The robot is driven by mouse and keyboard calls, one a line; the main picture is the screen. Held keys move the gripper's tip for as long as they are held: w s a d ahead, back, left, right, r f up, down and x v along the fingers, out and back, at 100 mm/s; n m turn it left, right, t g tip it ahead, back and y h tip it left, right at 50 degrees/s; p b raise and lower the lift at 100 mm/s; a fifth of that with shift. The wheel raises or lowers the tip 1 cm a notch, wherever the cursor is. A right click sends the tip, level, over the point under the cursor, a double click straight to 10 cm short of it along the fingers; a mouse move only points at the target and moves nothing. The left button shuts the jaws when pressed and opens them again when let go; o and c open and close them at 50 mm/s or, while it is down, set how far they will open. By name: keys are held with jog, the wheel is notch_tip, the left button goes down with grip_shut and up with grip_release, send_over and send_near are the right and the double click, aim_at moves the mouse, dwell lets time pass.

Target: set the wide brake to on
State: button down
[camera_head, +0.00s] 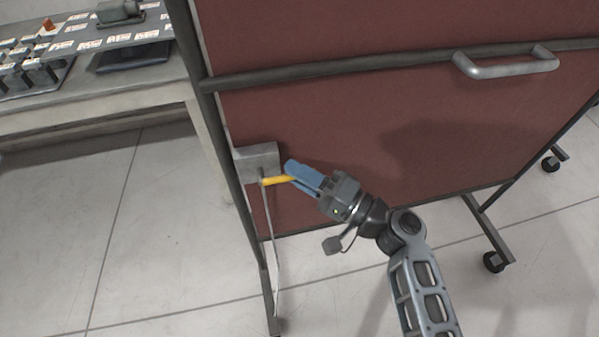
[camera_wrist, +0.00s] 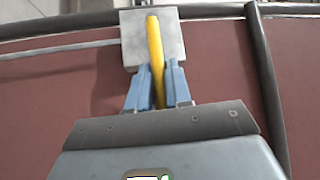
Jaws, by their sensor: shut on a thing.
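A yellow lever (camera_head: 272,181) sticks out from a grey metal block (camera_head: 258,158) at the lower left edge of a dark red panel (camera_head: 400,105). In the head view the lever points right, roughly level. My gripper (camera_head: 296,177) is shut on the lever's outer part with its blue fingers. In the wrist view the yellow lever (camera_wrist: 155,50) runs from the grey block (camera_wrist: 175,40) down between the blue fingers (camera_wrist: 158,85). The lever's outer end is partly hidden by the fingers. No on or off marking is readable.
The panel stands on a dark frame with casters (camera_head: 494,261). A grey handle (camera_head: 508,63) is at its upper right. A thin pale rod (camera_head: 273,250) hangs below the block. A table (camera_head: 95,110) with small parts stands at the left. The floor around is clear.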

jog(key=shift+r, duration=0.15)
jog(key=shift+r+n+g+h+p, duration=0.3)
jog(key=shift+r+n+h+p, duration=0.3)
jog(key=shift+p, duration=0.5)
jog(key=shift+s+a+r+n+g+h+p, duration=0.15)
jog(key=shift+r+n+g+h+p, duration=0.25)
jog(key=shift+r+n+h+p, duration=0.6)
jog(key=p, duration=0.2)
jog(key=shift+a+r+n+h+p, duration=0.25)
jog(key=shift+a+n+h+p, duration=0.05)
jog(key=shift+n+h+p, duration=0.1)
jog(key=shift+a+r+n+h+p, duration=0.2)
jog(key=shift+n+h+p, duration=0.1)
jog(key=shift+h+p, duration=0.3)
jog(key=shift+s, duration=0.1)
jog(key=shift+f, duration=0.1)
jog(key=c, duration=1.2)
grip_release()
jog(key=shift+o, duration=0.2)
